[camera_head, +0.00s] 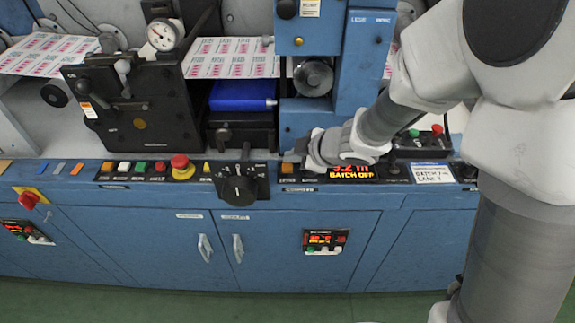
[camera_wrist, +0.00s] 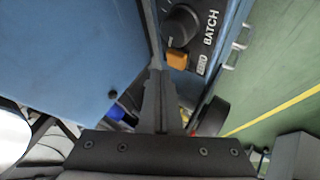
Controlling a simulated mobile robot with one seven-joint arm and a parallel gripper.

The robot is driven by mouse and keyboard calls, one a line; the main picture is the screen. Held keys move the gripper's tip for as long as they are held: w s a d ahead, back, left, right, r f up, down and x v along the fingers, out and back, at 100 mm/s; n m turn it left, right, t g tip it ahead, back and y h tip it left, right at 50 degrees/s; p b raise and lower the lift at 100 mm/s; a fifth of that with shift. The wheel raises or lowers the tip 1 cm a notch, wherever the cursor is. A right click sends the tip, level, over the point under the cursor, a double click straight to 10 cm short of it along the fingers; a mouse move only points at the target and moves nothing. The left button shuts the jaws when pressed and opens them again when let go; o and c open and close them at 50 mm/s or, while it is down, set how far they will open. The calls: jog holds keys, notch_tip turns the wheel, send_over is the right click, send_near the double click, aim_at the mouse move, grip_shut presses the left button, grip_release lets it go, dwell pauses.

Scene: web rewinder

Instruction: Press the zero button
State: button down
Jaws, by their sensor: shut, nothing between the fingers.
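The zero button is a small orange square button (camera_head: 287,168) on the blue front ledge, just under my gripper (camera_head: 291,156) in the head view. In the wrist view the orange button (camera_wrist: 177,59) sits between a black knob and the white "ZERO" label (camera_wrist: 201,65). My gripper (camera_wrist: 158,74) is shut and empty, its fingertips just left of and below the button in that picture. I cannot tell whether the fingertips touch anything. My arm hides part of the panel to the right of the button.
The black knob (camera_wrist: 181,25) stands close to the button, beside the "BATCH" lettering (camera_wrist: 211,27). A red display reading "BATCH OFF" (camera_head: 352,173) lies just right of my gripper. A large black dial (camera_head: 239,188) is to the left. A blue upright housing (camera_head: 365,65) rises behind.

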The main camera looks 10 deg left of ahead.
aim_at(292, 169)
jog(key=shift+f, duration=0.15)
jog(key=shift+f+b, duration=0.3)
jog(key=shift+f+b, duration=0.45)
jog(key=shift+f, duration=0.1)
dwell(0.6)
dwell(0.3)
jog(key=shift+r+p, duration=1)
jog(key=shift+p, duration=0.05)
notch_tip(292, 169, up, 5)
jog(key=p, duration=0.5)
